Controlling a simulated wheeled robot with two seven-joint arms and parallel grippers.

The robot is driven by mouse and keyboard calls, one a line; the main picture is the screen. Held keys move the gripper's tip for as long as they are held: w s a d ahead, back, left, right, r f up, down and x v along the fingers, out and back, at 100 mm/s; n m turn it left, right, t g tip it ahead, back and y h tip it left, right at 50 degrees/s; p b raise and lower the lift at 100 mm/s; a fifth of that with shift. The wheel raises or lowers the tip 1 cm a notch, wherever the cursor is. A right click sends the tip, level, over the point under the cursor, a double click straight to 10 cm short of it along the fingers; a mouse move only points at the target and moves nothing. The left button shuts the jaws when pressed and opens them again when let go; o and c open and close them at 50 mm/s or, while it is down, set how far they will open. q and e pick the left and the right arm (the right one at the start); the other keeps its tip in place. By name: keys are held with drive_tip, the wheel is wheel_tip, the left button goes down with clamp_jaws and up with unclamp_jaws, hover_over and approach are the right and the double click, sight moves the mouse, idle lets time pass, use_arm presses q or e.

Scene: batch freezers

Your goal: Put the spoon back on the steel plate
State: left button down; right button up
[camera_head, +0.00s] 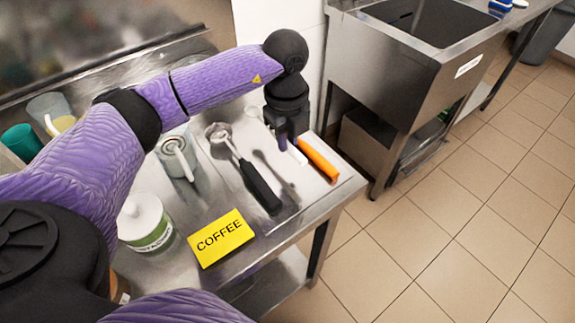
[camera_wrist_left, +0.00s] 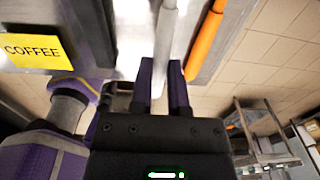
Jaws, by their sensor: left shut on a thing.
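My left gripper (camera_head: 288,143) points down over the right part of the steel plate (camera_head: 322,192). It is shut on a slim white handle (camera_head: 299,156), which I take to be the spoon's. In the left wrist view the pale handle (camera_wrist_left: 167,35) runs between the two fingers (camera_wrist_left: 162,90). The gripper hides part of the spoon. I cannot tell whether the spoon touches the plate. My right gripper is not in view.
An orange handle (camera_head: 318,160) lies just right of the spoon. A black-handled scoop (camera_head: 258,185) lies to the left. A yellow COFFEE sign (camera_head: 222,238), a white tub (camera_head: 145,222) and a metal container (camera_head: 178,158) are nearby. A steel sink (camera_head: 400,75) stands beyond the table.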

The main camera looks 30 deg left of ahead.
sight(288, 169)
use_arm(q)
wheel_tip(288, 169, down, 6)
drive_tip(key=shift+f+b, duration=0.1)
drive_tip(key=shift+b, duration=0.7)
drive_tip(key=shift+f, duration=0.1)
drive_tip(key=c, duration=0.6)
unclamp_jaws()
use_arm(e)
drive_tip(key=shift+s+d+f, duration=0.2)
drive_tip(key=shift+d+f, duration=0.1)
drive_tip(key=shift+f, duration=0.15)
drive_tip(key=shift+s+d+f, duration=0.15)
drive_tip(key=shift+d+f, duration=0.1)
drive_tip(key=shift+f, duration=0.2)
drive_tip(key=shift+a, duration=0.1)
use_arm(q)
drive_tip(key=shift+r, duration=0.45)
wheel_tip(288, 169, up, 12)
drive_tip(key=p, duration=0.3)
drive_tip(key=shift+a+f, duration=0.1)
drive_tip(key=shift+f, duration=0.1)
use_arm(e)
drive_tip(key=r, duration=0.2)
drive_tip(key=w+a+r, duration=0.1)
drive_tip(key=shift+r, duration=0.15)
